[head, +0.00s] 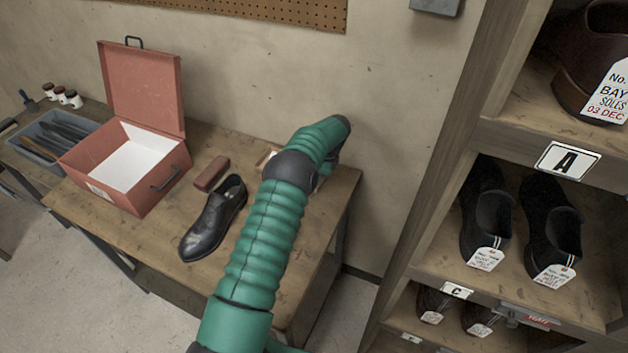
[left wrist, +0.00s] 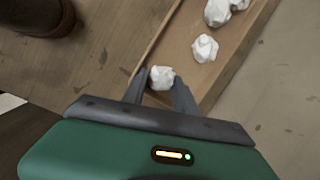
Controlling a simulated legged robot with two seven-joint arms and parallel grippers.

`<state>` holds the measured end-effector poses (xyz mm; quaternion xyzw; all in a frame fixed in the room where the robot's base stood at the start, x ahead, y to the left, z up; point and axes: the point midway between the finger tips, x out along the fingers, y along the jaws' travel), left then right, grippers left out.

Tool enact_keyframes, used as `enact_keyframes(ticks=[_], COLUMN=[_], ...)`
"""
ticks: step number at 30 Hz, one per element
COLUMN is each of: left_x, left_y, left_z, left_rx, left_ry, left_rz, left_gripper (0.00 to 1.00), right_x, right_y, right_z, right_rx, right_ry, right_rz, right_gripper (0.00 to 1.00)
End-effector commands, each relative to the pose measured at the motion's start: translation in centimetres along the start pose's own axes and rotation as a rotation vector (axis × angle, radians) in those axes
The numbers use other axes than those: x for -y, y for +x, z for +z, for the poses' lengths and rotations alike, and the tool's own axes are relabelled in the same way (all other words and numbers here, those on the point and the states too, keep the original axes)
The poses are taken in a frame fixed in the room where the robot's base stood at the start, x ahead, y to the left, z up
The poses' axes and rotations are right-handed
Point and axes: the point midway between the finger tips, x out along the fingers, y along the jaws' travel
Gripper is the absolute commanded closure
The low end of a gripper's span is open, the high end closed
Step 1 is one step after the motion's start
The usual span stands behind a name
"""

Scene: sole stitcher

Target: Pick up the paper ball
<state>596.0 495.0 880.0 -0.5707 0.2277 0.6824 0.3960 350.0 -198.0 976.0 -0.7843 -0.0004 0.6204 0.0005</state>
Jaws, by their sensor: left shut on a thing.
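In the left wrist view, a crumpled white paper ball (left wrist: 161,77) sits between the two grey fingers of my left gripper (left wrist: 161,88), which is shut on it. The ball shows over the floor of a shallow wooden tray (left wrist: 176,58); whether it still touches the tray I cannot tell. Another paper ball (left wrist: 205,48) lies loose in the tray, with more (left wrist: 218,12) at the top edge. In the head view, my green left arm hides most of the tray (head: 264,158), the balls and the fingertips. My right gripper is in neither view.
The workbench (head: 150,232) also holds an open red box (head: 165,185), a black shoe (head: 214,222) and a reddish-brown block (head: 211,174). A shelf of tagged shoes (head: 535,150) stands at the right. The wall is close behind the bench.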

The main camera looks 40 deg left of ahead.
Motion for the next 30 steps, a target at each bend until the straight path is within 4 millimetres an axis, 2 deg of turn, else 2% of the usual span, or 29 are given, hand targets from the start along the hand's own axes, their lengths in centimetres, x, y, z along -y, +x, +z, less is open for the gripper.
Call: enact_keyframes(ticks=[4, 7, 15, 18, 22, 30], left_x=[-0.1, 0.1, 1.0, 1.2, 1.4, 1.4], left_y=[0.1, -0.8, -7.2, -8.8, -9.7, -9.8], left_z=[-0.2, 0.0, 1.7, 2.1, 2.3, 2.4], left_rx=[-0.003, -0.003, -0.004, -0.003, -0.003, -0.002], left_ry=[0.001, 0.000, 0.000, -0.001, 0.001, 0.001], left_rz=[0.003, 0.000, -0.005, -0.003, -0.001, -0.001], left_gripper=[1.00, 1.00, 1.00, 1.00, 1.00, 1.00], right_x=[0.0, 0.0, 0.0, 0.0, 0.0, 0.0], right_y=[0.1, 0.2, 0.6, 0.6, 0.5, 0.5], right_z=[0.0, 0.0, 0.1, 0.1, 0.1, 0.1], right_rx=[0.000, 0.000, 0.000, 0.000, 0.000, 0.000], right_ry=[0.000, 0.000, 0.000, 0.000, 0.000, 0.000], right_rz=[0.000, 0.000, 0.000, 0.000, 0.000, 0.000], right_gripper=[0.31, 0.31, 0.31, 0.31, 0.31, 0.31])
